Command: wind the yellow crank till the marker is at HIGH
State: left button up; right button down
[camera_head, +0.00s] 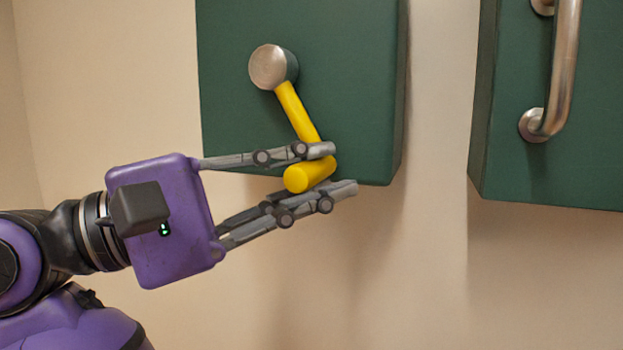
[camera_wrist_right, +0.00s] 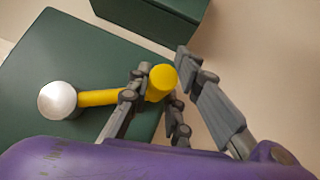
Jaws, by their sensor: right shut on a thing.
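The yellow crank (camera_head: 298,112) has a silver round hub (camera_head: 268,67) on the front of a dark green box (camera_head: 230,125). Its arm slants down and to the right from the hub to a stubby yellow grip (camera_head: 308,176). My right gripper (camera_head: 338,170) is shut on that grip, one finger above and one below. In the right wrist view the crank's grip (camera_wrist_right: 162,78) sits between the fingers (camera_wrist_right: 160,90). No marker and no HIGH label show in either view. My left gripper is not in view.
A second green box (camera_head: 500,150) with a curved metal bar handle (camera_head: 562,75) is on the wall to the right. Bare beige wall (camera_head: 435,110) lies between the two boxes, and open wall lies below them.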

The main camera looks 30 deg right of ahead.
jog(key=shift+f, duration=0.1)
jog(key=c, duration=1.6)
grip_release()
jog(key=shift+w+a, duration=0.1)
jog(key=shift+a, duration=0.1)
jog(key=a, duration=0.3)
jog(key=a+f, duration=0.1)
jog(key=a, duration=0.3)
jog(key=w+a+f, duration=0.1)
jog(key=a, duration=0.3)
jog(key=shift+w+a, duration=0.1)
jog(key=shift+a, duration=0.15)
